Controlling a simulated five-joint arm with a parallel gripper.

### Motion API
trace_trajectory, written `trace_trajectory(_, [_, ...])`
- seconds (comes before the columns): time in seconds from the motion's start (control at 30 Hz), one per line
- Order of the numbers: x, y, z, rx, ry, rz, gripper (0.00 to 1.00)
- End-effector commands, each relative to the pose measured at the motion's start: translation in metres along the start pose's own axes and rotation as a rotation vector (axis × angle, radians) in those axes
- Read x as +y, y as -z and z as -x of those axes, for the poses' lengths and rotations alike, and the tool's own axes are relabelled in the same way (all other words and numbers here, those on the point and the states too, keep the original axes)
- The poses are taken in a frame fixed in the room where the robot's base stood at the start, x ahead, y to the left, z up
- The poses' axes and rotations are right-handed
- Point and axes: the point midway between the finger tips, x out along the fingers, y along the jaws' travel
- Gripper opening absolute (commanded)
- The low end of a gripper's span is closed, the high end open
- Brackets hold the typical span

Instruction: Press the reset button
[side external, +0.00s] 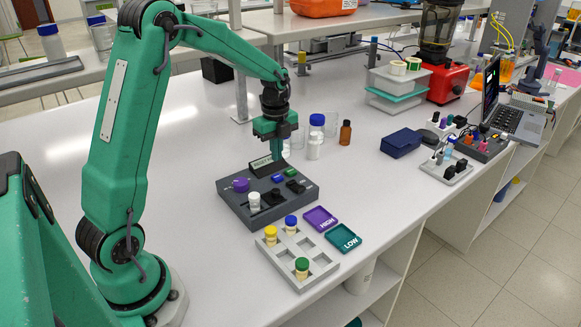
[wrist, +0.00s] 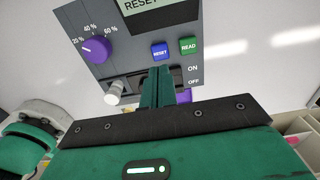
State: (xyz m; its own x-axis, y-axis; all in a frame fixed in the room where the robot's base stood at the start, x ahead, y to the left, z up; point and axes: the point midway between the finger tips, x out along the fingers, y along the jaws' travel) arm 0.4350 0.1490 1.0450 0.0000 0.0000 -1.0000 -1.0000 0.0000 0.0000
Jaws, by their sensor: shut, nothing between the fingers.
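The grey control box (side external: 236,203) sits on the bench in front of my arm. Its blue reset button (wrist: 160,51), labelled RESET, is beside the green READ button (wrist: 188,46). The blue button (side external: 277,178) also shows in the side external view. My gripper (wrist: 158,71) is shut and empty, and its fingers point at the box. In the wrist view the fingertips appear just below the blue button; whether they touch the panel I cannot tell. In the side external view my gripper (side external: 275,157) is over the back of the box, near the display.
The box also carries a purple knob (wrist: 95,50), a white-topped part (wrist: 114,93) and an ON/OFF switch. A display (wrist: 160,10) reading RESET stands at its back. A grey rack (side external: 283,267) with capped vials is in front. Bottles (side external: 316,131) stand behind.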

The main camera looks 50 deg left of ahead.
Motion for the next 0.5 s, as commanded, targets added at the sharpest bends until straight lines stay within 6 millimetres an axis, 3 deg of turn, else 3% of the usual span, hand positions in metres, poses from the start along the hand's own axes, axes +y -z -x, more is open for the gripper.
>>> trace_trajectory(0.2, [0.001, 0.0, -0.032, 0.001, -0.003, 0.0, 0.0])
trace_trajectory(0.5, [0.001, 0.0, -0.054, 0.001, -0.002, 0.0, 0.0])
